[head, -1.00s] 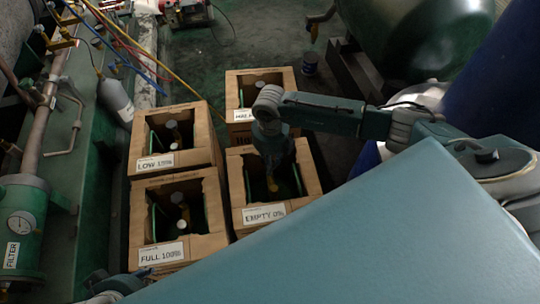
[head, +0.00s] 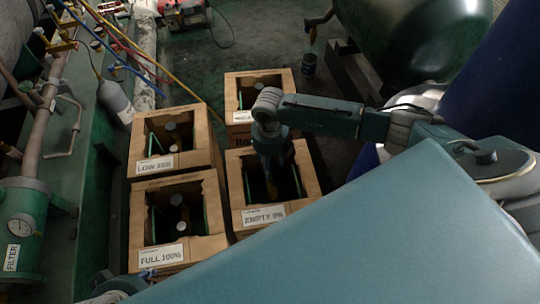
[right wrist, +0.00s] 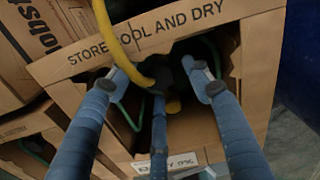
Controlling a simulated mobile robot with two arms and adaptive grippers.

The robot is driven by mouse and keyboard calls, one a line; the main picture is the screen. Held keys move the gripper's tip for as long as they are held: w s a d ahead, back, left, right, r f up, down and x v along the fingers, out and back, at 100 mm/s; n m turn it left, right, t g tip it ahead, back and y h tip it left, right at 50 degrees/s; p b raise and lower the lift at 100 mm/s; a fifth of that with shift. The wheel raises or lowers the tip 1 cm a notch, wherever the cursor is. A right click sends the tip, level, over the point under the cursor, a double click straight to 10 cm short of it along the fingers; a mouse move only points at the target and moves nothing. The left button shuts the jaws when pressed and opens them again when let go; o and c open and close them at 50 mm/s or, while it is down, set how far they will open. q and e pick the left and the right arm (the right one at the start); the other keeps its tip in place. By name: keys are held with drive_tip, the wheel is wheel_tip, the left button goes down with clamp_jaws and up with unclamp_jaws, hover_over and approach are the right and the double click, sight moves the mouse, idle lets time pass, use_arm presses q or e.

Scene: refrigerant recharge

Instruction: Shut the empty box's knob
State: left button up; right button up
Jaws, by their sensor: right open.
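The empty box (head: 234,185) is an open cardboard box labelled "EMPTY 0%", at the middle of the head view. It also shows in the right wrist view (right wrist: 240,45), with "STORE COOL AND DRY" on its rim. My right gripper (head: 272,178) reaches down into it from above. In the right wrist view my right gripper (right wrist: 155,78) is open, its fingers spread above and around a dark round knob (right wrist: 172,76). I cannot tell if they touch it. Only part of my left gripper (head: 112,286) shows at the bottom left.
Boxes labelled "LOW" (head: 138,158) and "FULL 100%" (head: 140,225) stand to the left, and another box (head: 232,95) stands behind. Each holds a cylinder. A yellow hose (right wrist: 112,45) crosses the right wrist view close to the fingers. A green tank (head: 410,40) stands at the back right.

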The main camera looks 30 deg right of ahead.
drive_tip(key=shift+r, duration=0.1)
wheel_tip(320, 180, up, 12)
idle(0.4)
idle(0.5)
